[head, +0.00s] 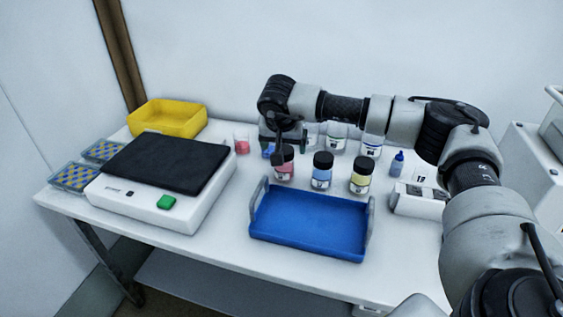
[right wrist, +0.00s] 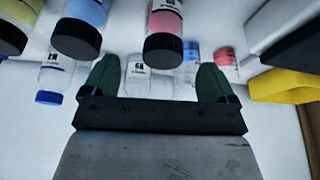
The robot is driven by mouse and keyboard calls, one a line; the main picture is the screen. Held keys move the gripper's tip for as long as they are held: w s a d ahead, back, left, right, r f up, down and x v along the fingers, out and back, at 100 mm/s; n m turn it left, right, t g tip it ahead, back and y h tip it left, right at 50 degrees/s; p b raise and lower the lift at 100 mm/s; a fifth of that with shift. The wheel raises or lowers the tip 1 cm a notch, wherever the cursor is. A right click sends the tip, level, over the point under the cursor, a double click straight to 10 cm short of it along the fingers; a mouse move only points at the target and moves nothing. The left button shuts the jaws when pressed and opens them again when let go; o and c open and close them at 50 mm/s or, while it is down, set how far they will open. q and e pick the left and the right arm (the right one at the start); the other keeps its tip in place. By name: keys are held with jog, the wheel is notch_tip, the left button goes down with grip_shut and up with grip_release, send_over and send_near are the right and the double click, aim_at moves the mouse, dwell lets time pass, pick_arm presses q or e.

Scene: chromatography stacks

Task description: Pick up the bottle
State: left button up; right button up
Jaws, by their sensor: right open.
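Several bottles stand behind the blue tray. The front row has a pink bottle (head: 285,171), a blue bottle (head: 322,174) and a yellow bottle (head: 361,179), all with black caps. Clear labelled bottles stand behind, one with a green cap (head: 337,137) and one with a blue cap (head: 371,146). My right gripper (right wrist: 156,80) is open and empty, with green fingers apart. In the head view it hangs just behind the pink bottle, partly hidden. In the right wrist view, a clear labelled bottle (right wrist: 138,72) shows between the fingers; I cannot tell its distance. My left gripper is out of view.
The blue tray (head: 308,225) lies in front of the bottles. A balance-like device with a black top (head: 165,163) and a yellow bin (head: 167,118) stand left. A small blue dropper bottle (head: 397,164) stands right. Small beakers with pink (head: 241,145) and blue contents stand near the gripper.

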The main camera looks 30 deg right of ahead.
aim_at(285, 157)
jog(key=x, duration=0.7)
jog(key=shift+w+f, duration=0.2)
jog(key=shift+w, duration=0.1)
jog(key=shift+r, duration=0.1)
jog(key=c, duration=1.1)
